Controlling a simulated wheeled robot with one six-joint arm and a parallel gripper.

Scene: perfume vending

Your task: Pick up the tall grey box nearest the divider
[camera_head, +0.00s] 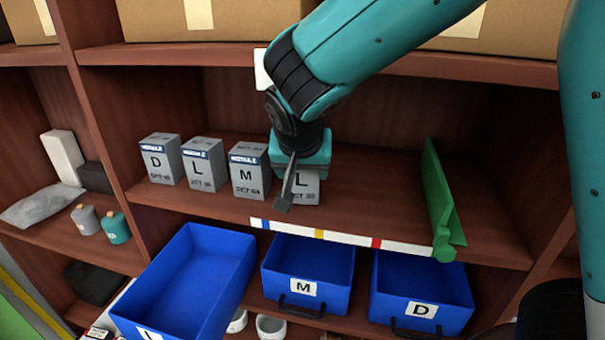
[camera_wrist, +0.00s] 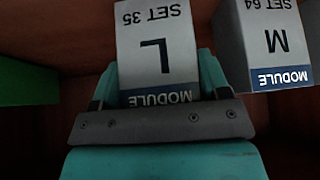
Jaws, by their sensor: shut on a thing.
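A tall grey box marked L, SET 35 (camera_head: 307,190) is at the right end of a row of grey boxes, the one nearest the green divider (camera_head: 438,195). My gripper (camera_head: 298,188) is around this box and hides much of it in the head view. In the wrist view my gripper (camera_wrist: 158,88) has a finger on each side of the L box (camera_wrist: 150,45) and is shut on it. Whether its base touches the shelf is hard to tell. The divider also shows in the wrist view (camera_wrist: 25,82).
A grey M box (camera_head: 249,172) stands close on the left, also in the wrist view (camera_wrist: 272,42). Further left are another L box (camera_head: 203,165) and a D box (camera_head: 160,160). Blue bins (camera_head: 308,270) sit below. The shelf between box and divider is clear.

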